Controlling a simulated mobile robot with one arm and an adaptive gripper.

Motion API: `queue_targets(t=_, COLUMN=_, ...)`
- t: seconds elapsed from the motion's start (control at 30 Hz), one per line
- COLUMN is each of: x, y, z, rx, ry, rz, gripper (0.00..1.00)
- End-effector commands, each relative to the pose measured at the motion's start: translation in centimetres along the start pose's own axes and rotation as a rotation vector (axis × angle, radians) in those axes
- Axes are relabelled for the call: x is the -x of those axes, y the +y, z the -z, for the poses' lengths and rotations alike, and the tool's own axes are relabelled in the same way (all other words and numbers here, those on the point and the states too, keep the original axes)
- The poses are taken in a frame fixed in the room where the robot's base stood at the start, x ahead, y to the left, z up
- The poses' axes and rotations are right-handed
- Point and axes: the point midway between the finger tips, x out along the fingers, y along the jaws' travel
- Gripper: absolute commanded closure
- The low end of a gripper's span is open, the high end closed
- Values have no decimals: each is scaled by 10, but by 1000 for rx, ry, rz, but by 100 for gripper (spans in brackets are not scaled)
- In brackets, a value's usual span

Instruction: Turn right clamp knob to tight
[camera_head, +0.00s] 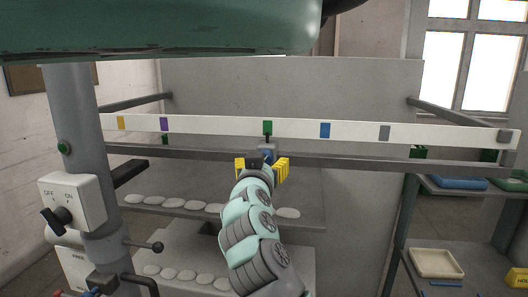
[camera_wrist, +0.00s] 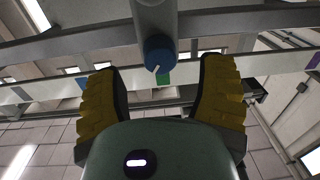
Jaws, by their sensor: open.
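In the head view the knob (camera_head: 266,149) shows small on the rail, mostly hidden behind my gripper. My gripper (camera_head: 262,168) has yellow pads spread apart. In the wrist view the gripper (camera_wrist: 160,72) is open, with one pad on each side of the knob and visible gaps to it.
A white strip (camera_head: 295,129) with coloured patches runs above a grey rail (camera_head: 340,161). Several white discs (camera_head: 172,202) lie on shelves below. An OFF/ON switch box (camera_head: 72,205) is on the left column. A rack at right holds a blue tray (camera_head: 460,183) and a cream tray (camera_head: 436,263).

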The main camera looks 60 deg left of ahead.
Motion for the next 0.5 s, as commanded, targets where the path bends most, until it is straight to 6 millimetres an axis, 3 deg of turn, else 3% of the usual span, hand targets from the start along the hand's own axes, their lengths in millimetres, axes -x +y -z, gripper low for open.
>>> queue_targets(t=0.2, x=-21, y=0, z=4, rx=-1, ry=2, rz=-2, gripper=31)
queue_targets(t=0.5, x=-35, y=0, z=1, rx=-2, ry=1, rz=1, gripper=31)
